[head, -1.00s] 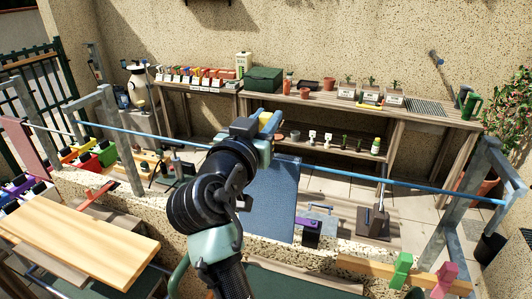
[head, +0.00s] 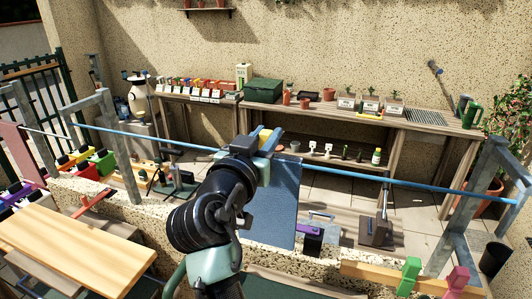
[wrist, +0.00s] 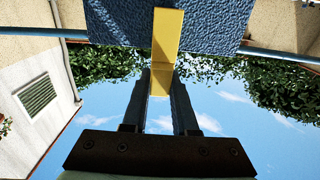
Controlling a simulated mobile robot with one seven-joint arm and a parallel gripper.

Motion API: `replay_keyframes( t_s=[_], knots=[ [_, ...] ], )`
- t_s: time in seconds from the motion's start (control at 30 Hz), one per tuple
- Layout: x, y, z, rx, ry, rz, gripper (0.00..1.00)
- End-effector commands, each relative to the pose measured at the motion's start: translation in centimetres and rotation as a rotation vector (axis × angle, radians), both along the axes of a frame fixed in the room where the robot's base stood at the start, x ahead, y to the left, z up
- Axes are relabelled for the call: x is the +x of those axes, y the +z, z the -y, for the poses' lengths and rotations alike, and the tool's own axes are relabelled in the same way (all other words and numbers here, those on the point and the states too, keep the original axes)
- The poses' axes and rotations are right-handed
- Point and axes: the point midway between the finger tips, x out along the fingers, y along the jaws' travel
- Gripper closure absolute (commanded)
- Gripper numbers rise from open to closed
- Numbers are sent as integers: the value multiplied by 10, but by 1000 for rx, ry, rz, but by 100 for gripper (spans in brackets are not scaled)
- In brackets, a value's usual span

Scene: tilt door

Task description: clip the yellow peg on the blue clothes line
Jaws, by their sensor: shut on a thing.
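My gripper (head: 262,146) is shut on the yellow peg (head: 265,134), which sticks out past the fingers. In the wrist view the peg (wrist: 167,45) stands between the fingertips and in front of a blue textured panel (wrist: 215,22). The blue clothes line (head: 350,176) runs across the head view, partly hidden by my gripper. It shows on both sides of the panel in the wrist view (wrist: 265,53). The blue panel (head: 272,205) hangs below the line beside my wrist. I cannot tell whether the peg touches the line or panel.
Grey posts (head: 470,205) carry the line at both sides. A green peg (head: 409,276) and a pink peg (head: 457,279) sit on a wooden rail at front right. A wooden board (head: 70,250) lies at front left. A potting bench (head: 330,110) stands behind.

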Motion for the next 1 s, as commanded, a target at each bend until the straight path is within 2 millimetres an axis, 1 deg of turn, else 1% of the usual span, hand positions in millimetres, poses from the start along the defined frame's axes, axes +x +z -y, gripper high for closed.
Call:
replay_keyframes(
  t_s=[0.27,0.73,0.77,0.8,0.93,0.97,1.0],
  knots=[
    [0,0,0,0,0,1,100],
    [0,-12,0,0,0,1,100],
    [0,-12,0,0,0,1,72],
    [0,-11,0,0,0,0,64],
    [0,-11,0,0,0,0,41],
    [0,-11,0,0,0,0,38],
    [0,-11,0,0,0,0,38]
  ],
)
